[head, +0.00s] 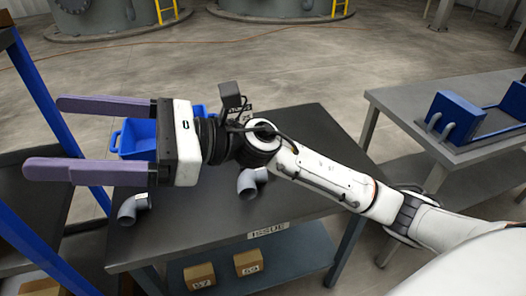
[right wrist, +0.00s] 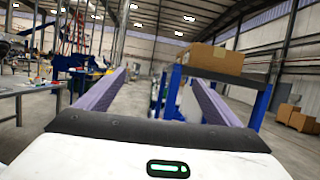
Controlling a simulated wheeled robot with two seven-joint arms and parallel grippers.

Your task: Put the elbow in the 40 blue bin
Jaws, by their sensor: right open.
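A grey elbow (head: 133,208) lies on the dark table near its front left edge. A second grey elbow (head: 252,182) lies to its right, beneath my right arm. A blue bin (head: 135,136) stands on the table behind my right gripper, which hides part of it; I cannot read a 40 on it. My right gripper (head: 42,137) is open and empty, with its purple fingers spread and pointing left above the table's left side. The fingers also show in the right wrist view (right wrist: 158,95), with nothing between them. My left gripper is not in view.
The table front has an ISSUE label (head: 268,230). Two cardboard boxes (head: 200,275) sit on its lower shelf. A grey side table (head: 460,150) at right holds blue holders (head: 455,115). A blue rack (head: 45,100) stands at left; a rack box (right wrist: 214,60) shows in the wrist view.

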